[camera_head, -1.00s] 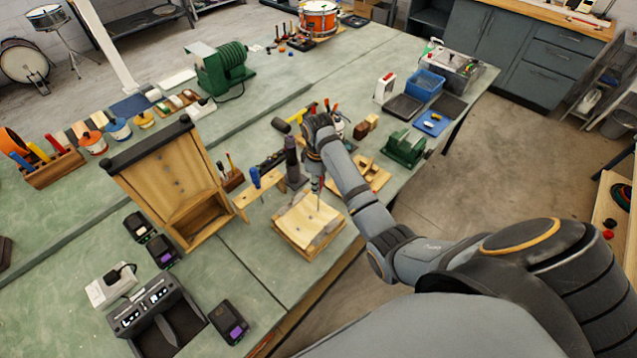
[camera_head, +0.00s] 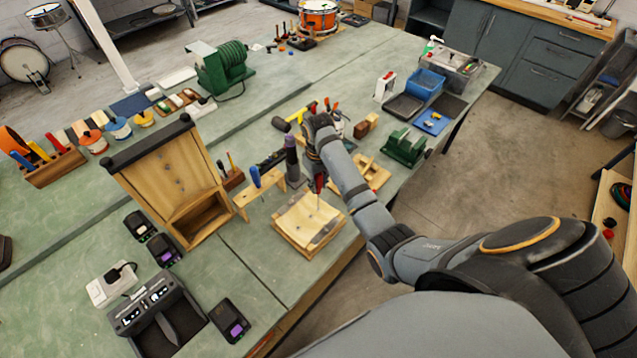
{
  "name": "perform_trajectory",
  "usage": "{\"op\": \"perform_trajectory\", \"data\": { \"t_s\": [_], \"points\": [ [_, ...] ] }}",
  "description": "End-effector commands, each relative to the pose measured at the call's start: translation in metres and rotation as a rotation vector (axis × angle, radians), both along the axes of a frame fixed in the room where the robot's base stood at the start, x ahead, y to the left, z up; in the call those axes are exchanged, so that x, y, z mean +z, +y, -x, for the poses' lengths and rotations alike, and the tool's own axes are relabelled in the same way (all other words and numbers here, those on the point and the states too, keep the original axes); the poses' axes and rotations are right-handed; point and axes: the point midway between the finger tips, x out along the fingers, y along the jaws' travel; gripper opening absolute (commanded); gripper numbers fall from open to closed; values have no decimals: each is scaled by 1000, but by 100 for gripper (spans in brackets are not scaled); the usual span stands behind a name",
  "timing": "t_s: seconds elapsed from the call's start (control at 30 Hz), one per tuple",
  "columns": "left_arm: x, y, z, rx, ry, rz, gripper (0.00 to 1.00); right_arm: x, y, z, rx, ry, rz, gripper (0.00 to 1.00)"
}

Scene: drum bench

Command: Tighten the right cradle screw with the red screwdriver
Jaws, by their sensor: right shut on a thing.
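My right gripper (camera_head: 315,168) is shut on the red screwdriver (camera_head: 319,184) and holds it nearly upright, with the shaft pointing down. The screwdriver is above the wooden cradle (camera_head: 296,218), a pale block with a curved top near the front edge of the bench. The shaft reaches down to the right part of the cradle. The right cradle screw is too small to make out, so I cannot tell whether the tip sits in it. My left gripper is not in view.
A blue-handled screwdriver (camera_head: 256,177) stands in a wooden rack (camera_head: 245,198) left of the cradle. A tall wooden case (camera_head: 165,170) stands further left. A green vise (camera_head: 404,147) is to the right.

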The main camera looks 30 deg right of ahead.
Motion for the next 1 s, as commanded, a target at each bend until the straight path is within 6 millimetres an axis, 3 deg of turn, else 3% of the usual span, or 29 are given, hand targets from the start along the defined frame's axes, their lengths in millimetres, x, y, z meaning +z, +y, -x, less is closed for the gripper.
{"op": "perform_trajectory", "data": {
  "t_s": [0.2, 0.47, 0.77, 1.0],
  "points": [
    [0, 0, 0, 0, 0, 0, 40, -2, 0, 1, -248, 4, 0, 0],
    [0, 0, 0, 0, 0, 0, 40, -2, 0, 1, -263, 5, 0, 0],
    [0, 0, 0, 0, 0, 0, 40, -2, 0, 1, -666, 5, 0, 0],
    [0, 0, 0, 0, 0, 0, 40, -2, 0, 1, -689, 4, 0, 0]
  ]
}}
